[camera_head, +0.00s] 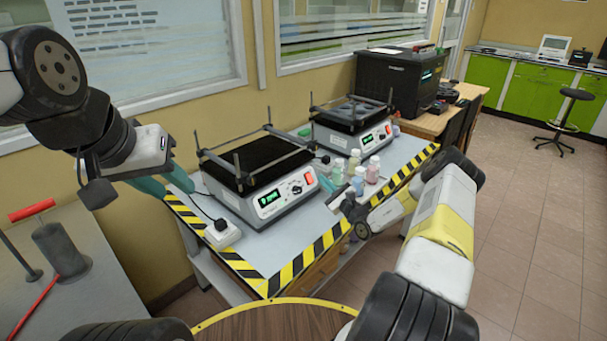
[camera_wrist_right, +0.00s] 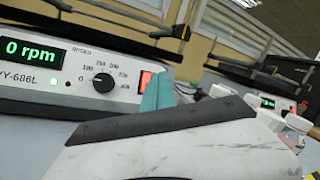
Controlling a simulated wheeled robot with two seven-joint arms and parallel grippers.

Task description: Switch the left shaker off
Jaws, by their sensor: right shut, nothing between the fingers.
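The left shaker (camera_head: 262,178) stands on the grey bench, a white box with a black platform and corner posts. Its display reads 0 rpm in the right wrist view (camera_wrist_right: 32,52). Its red switch (camera_head: 309,179) is at the right end of the front panel, beside the black knob (camera_wrist_right: 103,82). My right gripper (camera_wrist_right: 158,93) is shut and empty, its teal fingertips right in front of the red switch (camera_wrist_right: 146,78) and partly covering it. I cannot tell whether they touch. My left gripper (camera_head: 167,186) is at the bench's left edge, its teal fingers apart, away from the shaker.
A second shaker (camera_head: 352,130) stands farther back on the bench. Several small bottles (camera_head: 372,170) stand right of the left shaker, close to my right gripper. A white power socket (camera_head: 222,234) with a cable lies on the left. Yellow-black tape (camera_head: 309,260) marks the bench edge.

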